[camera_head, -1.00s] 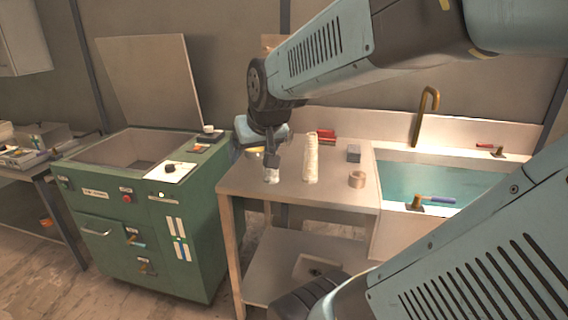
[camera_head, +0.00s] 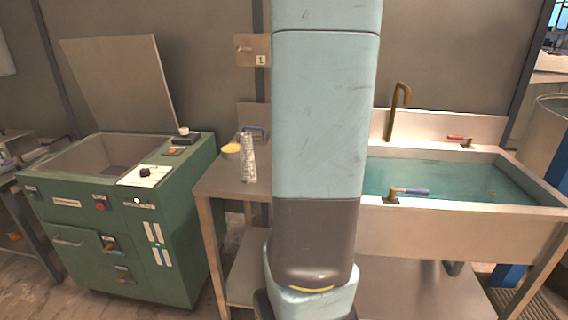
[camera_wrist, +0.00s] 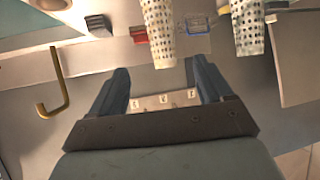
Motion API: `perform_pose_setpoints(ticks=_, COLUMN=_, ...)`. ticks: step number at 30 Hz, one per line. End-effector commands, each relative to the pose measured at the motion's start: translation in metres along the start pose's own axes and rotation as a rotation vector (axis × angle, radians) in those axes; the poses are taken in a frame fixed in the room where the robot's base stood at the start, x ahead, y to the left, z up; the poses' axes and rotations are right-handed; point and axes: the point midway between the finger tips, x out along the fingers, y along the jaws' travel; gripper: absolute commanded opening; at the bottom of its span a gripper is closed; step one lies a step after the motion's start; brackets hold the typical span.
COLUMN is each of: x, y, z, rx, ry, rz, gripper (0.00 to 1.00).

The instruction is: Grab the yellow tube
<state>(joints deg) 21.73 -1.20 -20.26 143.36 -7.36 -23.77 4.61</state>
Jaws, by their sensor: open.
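Two speckled tubes show in the wrist view, where the scene appears upside down. The cream, slightly yellowish tube (camera_wrist: 160,32) hangs at the top centre, its end just beyond the space between my fingertips. The greyer tube (camera_wrist: 247,26) is to its right and stands on the table in the head view (camera_head: 248,160). In the head view my arm hides the gripper and the cream tube.
A yellow-topped round item (camera_head: 231,149) sits beside the grey tube on the table (camera_head: 215,182). A red item (camera_wrist: 140,35), a dark block (camera_wrist: 98,25) and a blue-framed item (camera_wrist: 197,28) are near the tubes. A sink (camera_head: 450,232) is right, a green machine (camera_head: 110,235) left.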

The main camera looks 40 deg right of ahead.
Motion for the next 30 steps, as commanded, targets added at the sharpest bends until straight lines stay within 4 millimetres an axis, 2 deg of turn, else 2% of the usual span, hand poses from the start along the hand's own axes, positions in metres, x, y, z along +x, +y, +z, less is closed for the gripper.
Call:
perform_pose_setpoints(ticks=15, x=0.059, y=0.000, z=0.000, rx=0.000, ry=-0.002, rz=0.001, gripper=0.80)
perform_pose_setpoints(ticks=30, x=0.091, y=-0.003, z=-0.001, rx=-0.001, ry=-0.002, rz=-0.001, gripper=0.80)
